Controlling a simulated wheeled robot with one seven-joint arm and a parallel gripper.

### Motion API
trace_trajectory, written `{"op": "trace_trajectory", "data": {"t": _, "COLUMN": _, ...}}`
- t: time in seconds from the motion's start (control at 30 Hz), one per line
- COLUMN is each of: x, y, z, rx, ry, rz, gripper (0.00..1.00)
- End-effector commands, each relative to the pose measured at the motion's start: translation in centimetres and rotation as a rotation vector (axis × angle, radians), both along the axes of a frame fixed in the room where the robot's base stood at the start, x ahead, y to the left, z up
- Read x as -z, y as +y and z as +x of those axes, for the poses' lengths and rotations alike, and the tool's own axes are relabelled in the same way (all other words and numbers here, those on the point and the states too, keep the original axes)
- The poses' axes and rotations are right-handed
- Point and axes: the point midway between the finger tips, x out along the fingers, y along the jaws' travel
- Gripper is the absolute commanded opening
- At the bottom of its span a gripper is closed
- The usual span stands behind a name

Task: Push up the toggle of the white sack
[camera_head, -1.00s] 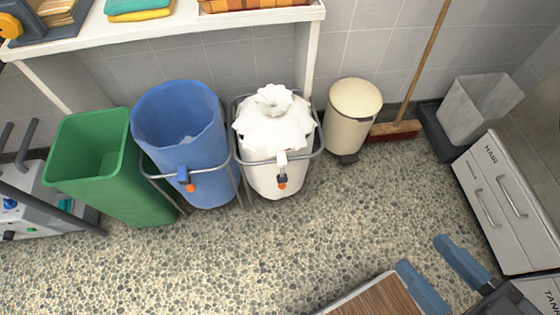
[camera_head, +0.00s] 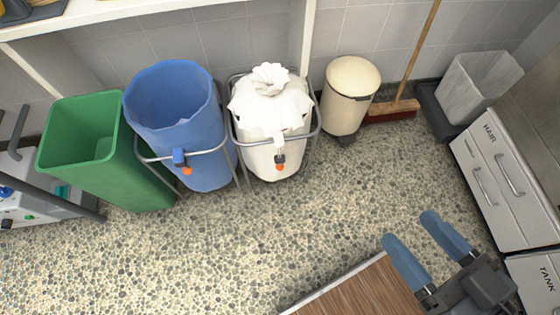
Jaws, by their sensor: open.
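The white sack (camera_head: 268,108) stands in a grey metal frame against the back wall, its top gathered into a ruffled neck. Its toggle (camera_head: 279,162), a small dark piece with an orange end, hangs at the front of the frame's rail. The orange end points down. My gripper (camera_head: 412,238) is at the lower right, with two blue fingers spread apart and nothing between them. It is well away from the sack, to the right and nearer to me.
A blue sack (camera_head: 178,120) in a similar frame with its own toggle (camera_head: 181,160) stands left of the white sack. A green bin (camera_head: 90,150) is further left. A cream pedal bin (camera_head: 350,95), broom (camera_head: 395,108) and drawer cabinet (camera_head: 500,180) are to the right. Open floor (camera_head: 270,240) lies in front.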

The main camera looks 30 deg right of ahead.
Motion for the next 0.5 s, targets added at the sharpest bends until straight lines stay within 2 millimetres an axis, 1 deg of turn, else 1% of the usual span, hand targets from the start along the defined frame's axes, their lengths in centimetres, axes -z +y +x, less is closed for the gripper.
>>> {"op": "trace_trajectory", "data": {"t": 0.03, "x": 2.5, "y": 0.1, "z": 0.6, "rx": 0.019, "ry": -0.013, "rz": 0.071, "gripper": 0.68}}
{"op": "trace_trajectory", "data": {"t": 0.1, "x": 5.0, "y": 0.4, "z": 1.4, "rx": 0.052, "ry": -0.037, "rz": 0.195, "gripper": 0.68}}
{"op": "trace_trajectory", "data": {"t": 0.27, "x": 10.7, "y": 0.8, "z": 3.6, "rx": 0.124, "ry": -0.084, "rz": 0.497, "gripper": 0.68}}
{"op": "trace_trajectory", "data": {"t": 0.3, "x": 12.1, "y": 0.9, "z": 4.2, "rx": 0.140, "ry": -0.096, "rz": 0.571, "gripper": 0.68}}
{"op": "trace_trajectory", "data": {"t": 0.47, "x": 17.5, "y": 1.3, "z": 6.8, "rx": 0.202, "ry": -0.145, "rz": 0.866, "gripper": 0.68}}
{"op": "trace_trajectory", "data": {"t": 0.5, "x": 18.8, "y": 1.4, "z": 7.5, "rx": 0.215, "ry": -0.156, "rz": 0.939, "gripper": 0.68}}
